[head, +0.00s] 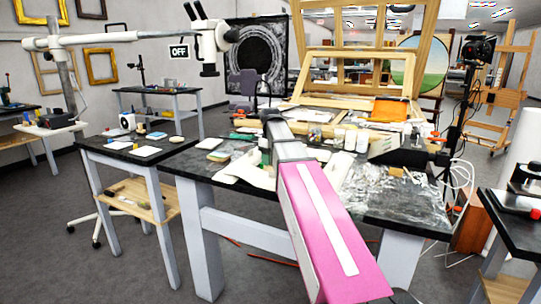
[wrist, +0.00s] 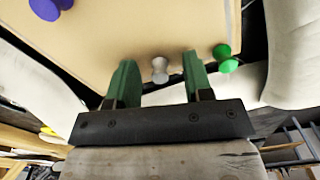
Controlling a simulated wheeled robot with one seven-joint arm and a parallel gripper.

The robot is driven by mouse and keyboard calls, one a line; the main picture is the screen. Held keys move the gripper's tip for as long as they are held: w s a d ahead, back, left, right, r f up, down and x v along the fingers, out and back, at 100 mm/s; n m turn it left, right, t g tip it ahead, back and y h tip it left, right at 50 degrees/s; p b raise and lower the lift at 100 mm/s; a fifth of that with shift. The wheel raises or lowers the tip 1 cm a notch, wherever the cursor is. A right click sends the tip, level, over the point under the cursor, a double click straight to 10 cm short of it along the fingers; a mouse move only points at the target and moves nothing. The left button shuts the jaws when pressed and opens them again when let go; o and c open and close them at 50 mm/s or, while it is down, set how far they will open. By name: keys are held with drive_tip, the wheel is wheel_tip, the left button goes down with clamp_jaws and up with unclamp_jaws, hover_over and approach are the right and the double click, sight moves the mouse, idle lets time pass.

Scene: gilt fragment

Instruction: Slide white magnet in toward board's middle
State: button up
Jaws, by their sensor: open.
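The white magnet (wrist: 160,71) is at the near edge of the beige board (wrist: 140,30) in the wrist view. It is shaped like a small spool. My gripper (wrist: 159,62) is open, with its green fingers on either side of the white magnet. A gap shows between the magnet and each finger. I cannot tell how far the fingertips are from the board's face. The board and white magnet cannot be made out in the head view, where my pink arm covers part of the worktable (head: 390,205).
A green magnet (wrist: 223,54) is close to the right finger, near the board's edge. A purple magnet (wrist: 46,7) is at the upper left. The board is bare above the white magnet. The worktable is cluttered with frames, jars and an orange item (head: 389,110).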

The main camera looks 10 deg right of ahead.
clamp_jaws()
drive_tip(key=shift+s+d, duration=0.1)
